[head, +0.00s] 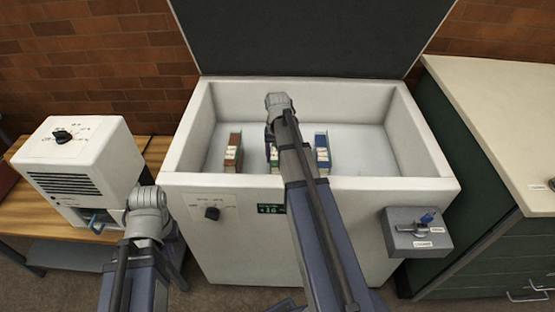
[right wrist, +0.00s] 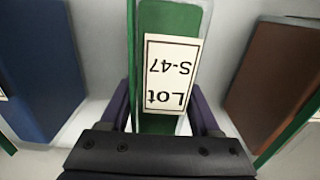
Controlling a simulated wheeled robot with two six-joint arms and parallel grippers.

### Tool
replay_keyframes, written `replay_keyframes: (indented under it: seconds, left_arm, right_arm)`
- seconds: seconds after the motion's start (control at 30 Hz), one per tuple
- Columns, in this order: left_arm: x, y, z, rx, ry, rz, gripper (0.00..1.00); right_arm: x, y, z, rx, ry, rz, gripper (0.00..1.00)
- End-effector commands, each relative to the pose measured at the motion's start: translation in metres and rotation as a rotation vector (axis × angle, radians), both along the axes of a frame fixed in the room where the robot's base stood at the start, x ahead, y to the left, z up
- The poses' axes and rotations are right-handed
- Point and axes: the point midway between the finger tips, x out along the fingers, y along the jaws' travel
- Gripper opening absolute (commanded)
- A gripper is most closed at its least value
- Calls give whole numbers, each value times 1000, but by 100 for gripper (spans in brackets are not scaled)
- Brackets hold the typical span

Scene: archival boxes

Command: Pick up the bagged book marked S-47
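The green book in a clear bag shows in the right wrist view (right wrist: 170,20), with a white label (right wrist: 168,72) reading "Lot S-47" upside down. In the head view the green book (head: 274,157) stands inside the white chest, partly hidden by my right arm. My right gripper (right wrist: 160,108) has one finger on each side of the book; I cannot tell whether they press on it. In the head view the right fingers are hidden by the arm. My left gripper (head: 148,207) is outside the chest, near its front left corner; its fingers are not clear.
A brown book (head: 233,152) stands left of the green one and a blue book (head: 322,150) right of it. The chest walls (head: 180,145) surround them; the lid is up. A white machine (head: 80,160) stands on a wooden bench at left. A grey lock box (head: 418,232) is on the chest's front.

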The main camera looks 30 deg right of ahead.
Motion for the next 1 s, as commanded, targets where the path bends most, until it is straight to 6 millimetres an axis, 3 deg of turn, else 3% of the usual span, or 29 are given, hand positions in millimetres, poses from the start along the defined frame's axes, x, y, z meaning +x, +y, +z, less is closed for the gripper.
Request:
replay_keyframes:
  seconds: [0.07,0.53,1.0]
  left_arm:
    - [0,0,0,0,0,0,0]
    - [0,0,0,0,0,0,0]
    - [0,0,0,0,0,0,0]
  right_arm:
    - [0,0,0,0,0,0,53]
    - [0,0,0,0,0,0,0]
    - [0,0,0,0,0,0,0]
